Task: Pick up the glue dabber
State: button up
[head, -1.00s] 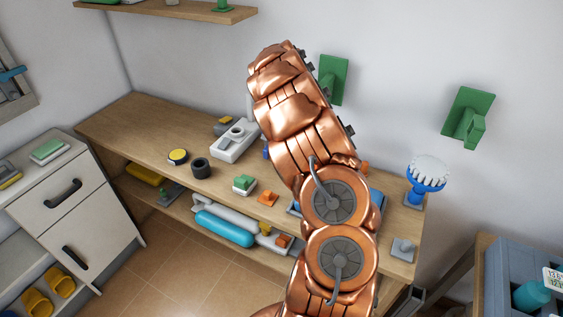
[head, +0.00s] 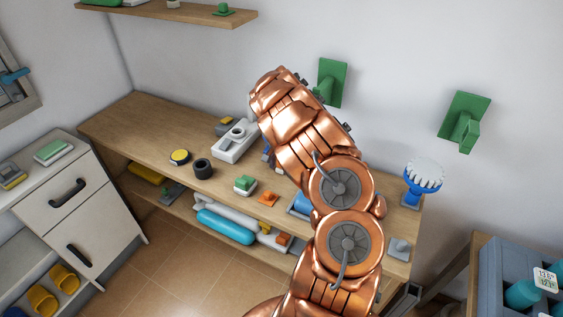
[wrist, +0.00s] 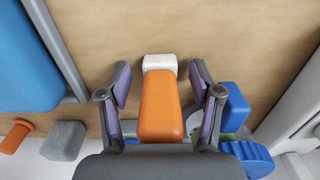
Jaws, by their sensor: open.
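The glue dabber, which I take to be the orange block with a white tip (wrist: 160,105), lies on the wooden tabletop in the wrist view. My gripper (wrist: 160,84) is open, with one finger on each side of the orange handle. Gaps show between the fingers and the handle. The white tip points away from my palm, and the near end of the handle meets the palm's edge in the picture. In the head view my own arm hides the gripper and the dabber.
The wrist view shows a blue tray (wrist: 25,60) at left and a blue block (wrist: 234,104) close by the right finger. The head view shows a blue brush with a white top (head: 424,178) at the bench's right end. Green wall brackets (head: 331,82) rise behind my arm.

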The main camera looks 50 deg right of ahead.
jog(key=shift+c, duration=0.2)
grip_shut()
dwell(0.3)
notch_tip(320, 180, up, 10)
jog(key=b, duration=0.3)
